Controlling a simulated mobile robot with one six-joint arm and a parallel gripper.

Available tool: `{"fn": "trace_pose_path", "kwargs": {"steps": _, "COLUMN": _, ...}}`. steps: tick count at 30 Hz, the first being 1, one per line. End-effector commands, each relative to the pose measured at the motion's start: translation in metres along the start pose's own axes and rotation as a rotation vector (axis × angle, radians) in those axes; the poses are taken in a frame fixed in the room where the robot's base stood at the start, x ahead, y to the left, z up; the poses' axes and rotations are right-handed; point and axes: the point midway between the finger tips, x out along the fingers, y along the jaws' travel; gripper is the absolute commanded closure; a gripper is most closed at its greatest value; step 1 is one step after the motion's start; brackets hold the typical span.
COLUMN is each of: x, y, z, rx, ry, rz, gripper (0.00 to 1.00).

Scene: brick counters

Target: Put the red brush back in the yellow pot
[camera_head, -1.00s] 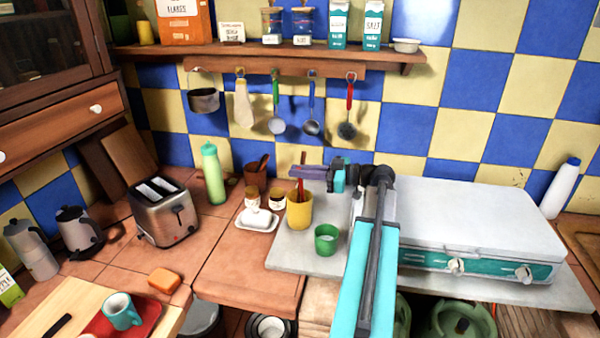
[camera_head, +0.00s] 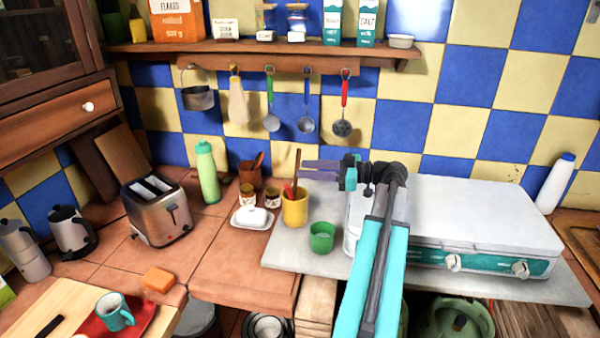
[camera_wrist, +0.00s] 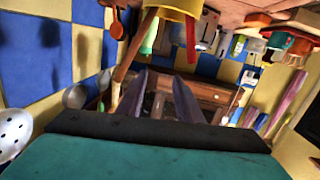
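The yellow pot (camera_head: 295,210) stands upright on the grey slab, and its rim shows at the top of the wrist view (camera_wrist: 170,12). A slim red piece (camera_head: 288,190) leans in it; it also shows in the wrist view (camera_wrist: 191,42). A longer brown handle (camera_head: 297,172) rises from the pot, and in the wrist view (camera_wrist: 133,52) it slants past the left finger. I cannot tell which belongs to the red brush; the lower ends are hidden inside. My gripper (camera_head: 308,165) is just right of the brown handle, above the pot. Its fingers (camera_wrist: 160,90) are apart with nothing between them.
A green cup (camera_head: 322,238) stands close to the pot's right front. A white butter dish (camera_head: 252,218) and small jars are at its left. A closed white stove (camera_head: 460,215) fills the right of the slab. Utensils hang on the wall behind, including a red-handled skimmer (camera_head: 344,110).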

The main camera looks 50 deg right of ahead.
Motion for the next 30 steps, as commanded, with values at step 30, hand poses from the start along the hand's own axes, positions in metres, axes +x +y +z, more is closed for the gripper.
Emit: {"fn": "trace_pose_path", "kwargs": {"steps": 30, "x": -0.093, "y": -0.001, "z": 0.000, "rx": 0.001, "ry": 0.000, "rz": 0.000, "gripper": 0.67}}
